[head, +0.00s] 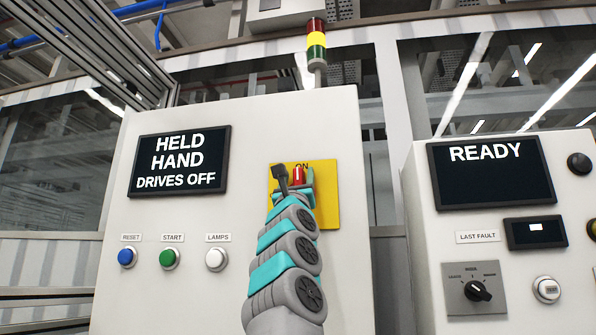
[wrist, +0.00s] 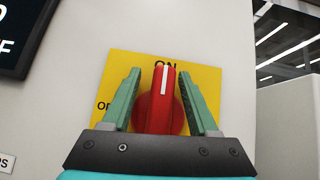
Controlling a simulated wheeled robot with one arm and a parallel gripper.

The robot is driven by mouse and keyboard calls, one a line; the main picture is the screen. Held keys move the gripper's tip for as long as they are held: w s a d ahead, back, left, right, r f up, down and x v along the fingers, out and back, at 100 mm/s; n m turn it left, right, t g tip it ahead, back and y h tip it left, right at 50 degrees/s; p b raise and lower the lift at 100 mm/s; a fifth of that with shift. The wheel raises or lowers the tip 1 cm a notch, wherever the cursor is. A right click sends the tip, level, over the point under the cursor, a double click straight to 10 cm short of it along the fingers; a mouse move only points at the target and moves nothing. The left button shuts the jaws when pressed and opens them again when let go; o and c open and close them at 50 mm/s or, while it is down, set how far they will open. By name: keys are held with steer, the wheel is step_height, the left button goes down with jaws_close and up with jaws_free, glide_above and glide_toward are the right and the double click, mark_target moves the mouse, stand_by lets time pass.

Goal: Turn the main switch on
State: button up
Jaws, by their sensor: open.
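The main switch is a red rotary handle (wrist: 159,105) on a yellow plate (wrist: 208,82) fixed to the front of the white cabinet. In the wrist view its white pointer line stands nearly upright, at the ON label on top; the OFF label at the left is partly covered. My gripper (wrist: 162,95) is open, with one green finger on each side of the handle and a visible gap on both sides. In the head view my gripper (head: 292,180) is in front of the plate, and the red handle (head: 298,174) shows between the fingers. My arm hides the lower plate.
A display (head: 180,162) reads HELD HAND DRIVES OFF. Below it are a blue RESET button (head: 127,257), a green START button (head: 169,257) and a white LAMPS button (head: 216,259). A second cabinet at right has a display (head: 490,170) reading READY. A signal tower (head: 316,45) stands above.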

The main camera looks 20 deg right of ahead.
steer(key=shift+c, duration=0.2)
jaws_close()
stand_by(0.3)
